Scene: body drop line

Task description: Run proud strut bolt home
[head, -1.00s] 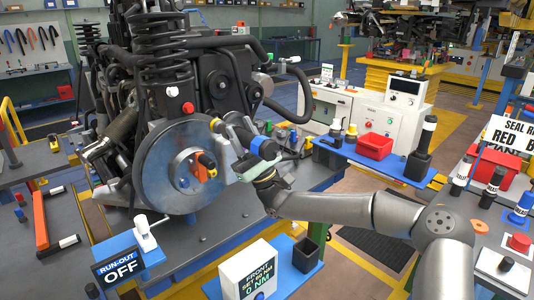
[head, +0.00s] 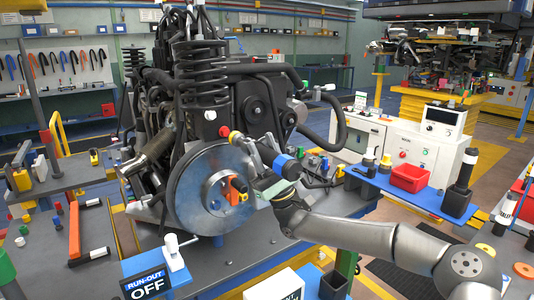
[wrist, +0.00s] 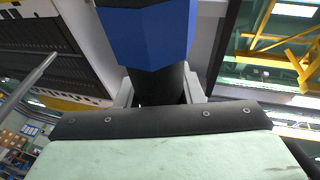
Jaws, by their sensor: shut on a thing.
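The spring strut (head: 203,65) stands above the brake disc (head: 195,205). A white round end (head: 210,115) and a red round end (head: 224,131) show below the spring; I cannot tell which is the proud bolt. My gripper (head: 277,182) is right of the disc, shut on a tool with a blue band (head: 288,164). A grey part of the tool slants up left towards the red end; contact there is unclear. In the wrist view, the jaws (wrist: 160,94) close around the tool's black shaft (wrist: 160,82), below its blue body (wrist: 148,35). The tool's tip is hidden there.
A run-out gauge box reading OFF (head: 148,284) sits front left. A blue shelf (head: 410,197) with a red bin (head: 409,178) and a black holder (head: 457,202) is at the right. An orange-and-black bar tool (head: 75,230) lies on the left bench. Hoses and engine parts crowd behind the disc.

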